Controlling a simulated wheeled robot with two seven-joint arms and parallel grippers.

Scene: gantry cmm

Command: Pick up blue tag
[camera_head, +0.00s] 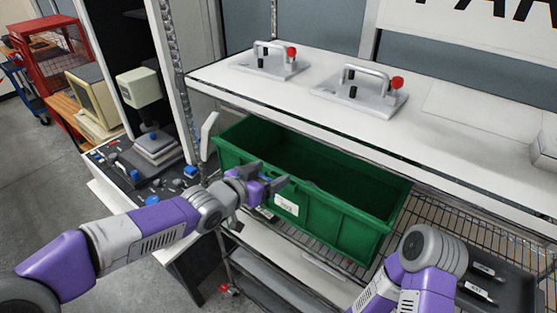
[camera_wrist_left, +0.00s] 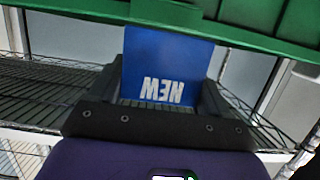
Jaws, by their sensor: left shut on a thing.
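My left gripper (camera_head: 268,181) is at the front of the green bin (camera_head: 335,215) and shut on the blue tag. In the left wrist view, the blue tag (camera_wrist_left: 165,62) sits between the two dark fingers, with white letters "NEW" upside down in the picture. Its far end is close to the green bin's edge (camera_wrist_left: 225,32); I cannot tell whether they touch. In the head view the tag is mostly hidden by the fingers. My right arm shows at the lower right, but its gripper is not in view.
A white shelf (camera_head: 300,95) with two handled metal fixtures runs above the bin. A wire shelf (camera_head: 430,215) holds a dark tray (camera_head: 510,285) at right. A dark bench (camera_head: 125,190) with small blue and red parts stands at left.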

